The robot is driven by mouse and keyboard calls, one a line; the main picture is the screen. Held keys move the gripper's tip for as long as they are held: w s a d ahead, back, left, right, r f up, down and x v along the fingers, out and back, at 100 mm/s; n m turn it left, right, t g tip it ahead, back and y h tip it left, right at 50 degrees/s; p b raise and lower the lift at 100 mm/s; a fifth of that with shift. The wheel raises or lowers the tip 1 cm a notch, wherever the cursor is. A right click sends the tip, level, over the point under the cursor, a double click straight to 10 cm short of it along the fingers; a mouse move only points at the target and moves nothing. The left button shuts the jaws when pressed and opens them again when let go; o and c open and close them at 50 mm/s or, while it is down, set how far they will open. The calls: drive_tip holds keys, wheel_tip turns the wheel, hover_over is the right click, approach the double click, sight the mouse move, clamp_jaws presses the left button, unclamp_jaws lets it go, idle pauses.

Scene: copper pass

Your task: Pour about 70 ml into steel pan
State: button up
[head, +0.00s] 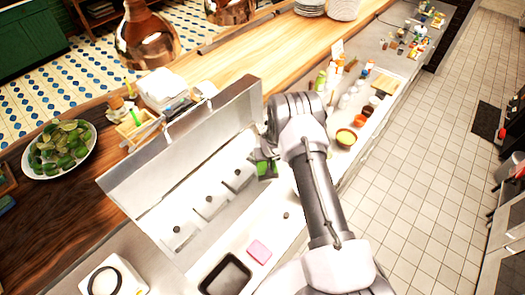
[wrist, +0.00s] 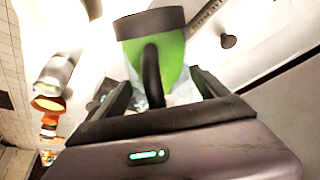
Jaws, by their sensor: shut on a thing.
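My gripper (head: 262,158) is shut on a green container (head: 264,169) above the right end of the long open steel unit. In the wrist view the container (wrist: 172,62) shows a dark rim and a dark curved handle between my gripper's fingers (wrist: 160,98). What it holds cannot be seen. I cannot make out a separate steel pan for certain. The steel unit (head: 190,140) has a raised lid and pale covers with dark knobs. My arm hides part of the counter to the right.
A dark square tray (head: 226,274) and a pink block (head: 259,251) lie at the front. A white device with a black ring (head: 104,281) is at front left. A yellow-filled bowl (head: 346,138) and several bottles stand right of my arm. A plate of limes (head: 35,160) is far left.

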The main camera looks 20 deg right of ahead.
drive_tip(key=shift+s+r+p, duration=0.1)
drive_tip(key=shift+r+p, duration=0.35)
drive_tip(key=shift+p, duration=2.1)
drive_tip(key=shift+d+f+b, duration=0.1)
drive_tip(key=shift+f+b, duration=0.3)
drive_tip(key=shift+b, duration=0.2)
drive_tip(key=shift+r+g, duration=0.1)
drive_tip(key=shift+g, duration=0.2)
drive_tip(key=shift+w+r+g+b, duration=0.2)
drive_tip(key=shift+r+g+b, duration=0.1)
drive_tip(key=shift+b, duration=0.05)
drive_tip(key=shift+s, duration=0.1)
